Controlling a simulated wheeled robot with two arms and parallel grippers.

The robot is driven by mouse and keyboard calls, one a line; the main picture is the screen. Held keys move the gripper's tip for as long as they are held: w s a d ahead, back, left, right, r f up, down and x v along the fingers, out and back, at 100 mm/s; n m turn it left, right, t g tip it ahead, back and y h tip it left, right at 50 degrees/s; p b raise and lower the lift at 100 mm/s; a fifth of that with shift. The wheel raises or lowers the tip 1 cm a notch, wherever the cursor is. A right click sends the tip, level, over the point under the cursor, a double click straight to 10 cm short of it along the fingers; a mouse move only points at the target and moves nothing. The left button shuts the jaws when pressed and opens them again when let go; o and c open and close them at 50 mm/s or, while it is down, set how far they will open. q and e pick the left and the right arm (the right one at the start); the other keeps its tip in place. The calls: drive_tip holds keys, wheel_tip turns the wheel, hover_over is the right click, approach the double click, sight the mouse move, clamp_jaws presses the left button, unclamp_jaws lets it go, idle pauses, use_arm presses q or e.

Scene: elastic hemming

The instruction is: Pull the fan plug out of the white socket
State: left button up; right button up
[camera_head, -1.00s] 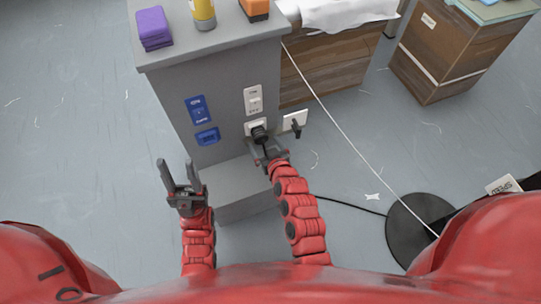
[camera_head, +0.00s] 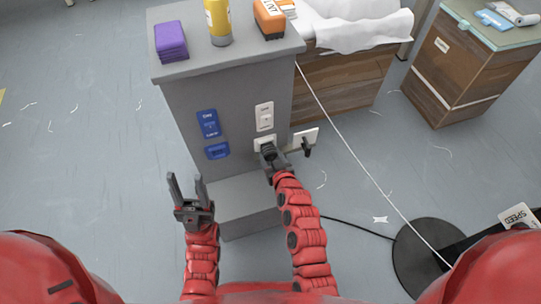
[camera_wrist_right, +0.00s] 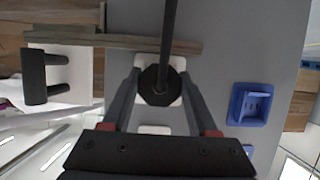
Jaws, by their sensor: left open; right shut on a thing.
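The white socket (camera_head: 262,141) is on the front of the grey cabinet, below a white switch plate (camera_head: 265,116). My right gripper (camera_head: 270,157) is at this socket, shut on the black fan plug. In the right wrist view the round black plug (camera_wrist_right: 160,86) sits between the two fingers, in front of the white socket (camera_wrist_right: 148,61), with its dark cord crossing the top. I cannot tell from this angle whether a gap separates plug and socket. My left gripper (camera_head: 187,188) is open and empty, to the left of the grey step.
A blue switch and blue socket (camera_head: 217,151) are left of the white one. A white plate with a black two-pronged piece (camera_head: 306,141) stands just right. A black cord runs to a round dark base (camera_head: 432,258). A thin white line crosses the floor.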

drive_tip(key=shift+c, duration=1.2)
drive_tip(key=o, duration=0.7)
clamp_jaws()
drive_tip(key=shift+s, duration=0.1)
drive_tip(key=shift+s+d, duration=0.2)
drive_tip(key=shift+s, duration=0.4)
drive_tip(key=shift+s+d, duration=0.2)
drive_tip(key=shift+s, duration=0.4)
drive_tip(key=shift+s, duration=0.1)
drive_tip(key=shift+s+d+p, duration=0.2)
drive_tip(key=shift+s+d, duration=0.1)
drive_tip(key=shift+s, duration=0.6)
drive_tip(key=shift+s+d+p, duration=0.2)
drive_tip(key=shift+s+d, duration=0.1)
drive_tip(key=shift+s, duration=0.6)
